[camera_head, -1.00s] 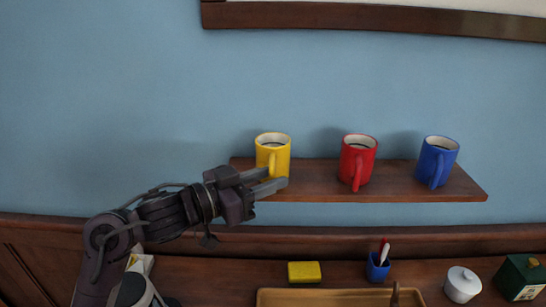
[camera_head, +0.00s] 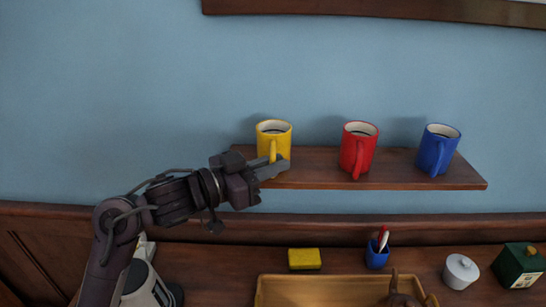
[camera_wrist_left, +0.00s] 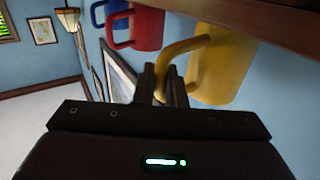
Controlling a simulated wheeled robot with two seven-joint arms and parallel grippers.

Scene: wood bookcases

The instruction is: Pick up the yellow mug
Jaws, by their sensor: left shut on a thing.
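The yellow mug (camera_head: 274,136) stands upright at the left end of the wooden wall shelf, its handle facing forward. My left gripper (camera_head: 276,168) reaches in from the lower left, with its fingers at the mug's handle. In the left wrist view the two fingers (camera_wrist_left: 166,84) are close together, shut on the handle of the yellow mug (camera_wrist_left: 222,66). The wrist picture is rolled, so the mug appears to hang from the shelf. My right gripper is not in view.
A red mug (camera_head: 358,149) and a blue mug (camera_head: 437,150) stand further right on the shelf (camera_head: 322,171). Below are a yellow sponge (camera_head: 304,259), a blue pen cup (camera_head: 377,256), a wooden tray (camera_head: 262,290), a white lidded pot (camera_head: 460,271) and a green box (camera_head: 519,265).

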